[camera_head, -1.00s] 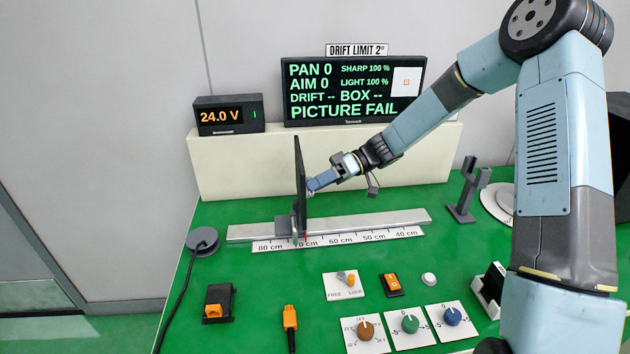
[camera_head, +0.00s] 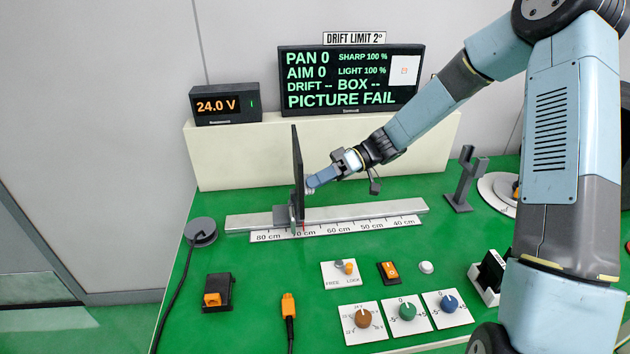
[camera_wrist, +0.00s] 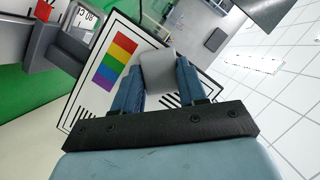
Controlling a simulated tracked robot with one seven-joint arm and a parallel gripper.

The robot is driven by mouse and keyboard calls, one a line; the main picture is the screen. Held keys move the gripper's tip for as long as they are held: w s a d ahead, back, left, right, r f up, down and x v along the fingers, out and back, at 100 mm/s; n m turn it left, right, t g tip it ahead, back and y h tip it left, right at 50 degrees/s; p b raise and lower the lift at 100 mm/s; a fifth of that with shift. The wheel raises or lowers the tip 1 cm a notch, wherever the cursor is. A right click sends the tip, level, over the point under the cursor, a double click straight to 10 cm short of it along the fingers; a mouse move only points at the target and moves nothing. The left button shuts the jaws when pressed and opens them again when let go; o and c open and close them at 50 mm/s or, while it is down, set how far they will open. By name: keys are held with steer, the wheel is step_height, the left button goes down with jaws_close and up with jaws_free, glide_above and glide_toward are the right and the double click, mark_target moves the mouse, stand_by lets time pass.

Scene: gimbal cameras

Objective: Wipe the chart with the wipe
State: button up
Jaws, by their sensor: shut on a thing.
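The chart (camera_head: 297,165) is a thin dark upright board seen nearly edge-on in the head view, on a carriage on the rail. In the wrist view its white face shows rainbow stripes (camera_wrist: 115,61) and black line patterns. My gripper (camera_head: 312,183) is at the chart's right-hand side, around mid-height. In the wrist view my gripper (camera_wrist: 158,82) is shut on the wipe (camera_wrist: 158,66), a pale grey pad between both fingers. The wipe lies over part of the chart face; I cannot tell whether it touches. The fingers and wipe hide part of the chart.
A metal rail (camera_head: 360,212) with a centimetre scale runs along the green bench. A monitor (camera_head: 335,101) reads "PICTURE FAIL". Knobs (camera_head: 407,312), switches and an orange connector (camera_head: 289,307) lie in front. A dark stand (camera_head: 462,180) is at right.

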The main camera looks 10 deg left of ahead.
steer(key=w+d, duration=0.1)
steer(key=d, duration=0.4)
steer(key=shift+w+d, duration=0.3)
steer(key=shift+d, duration=0.1)
steer(key=shift+w+d, duration=0.2)
steer(key=shift+d, duration=0.55)
steer(key=shift+w+d, duration=0.15)
steer(key=shift+d, duration=0.55)
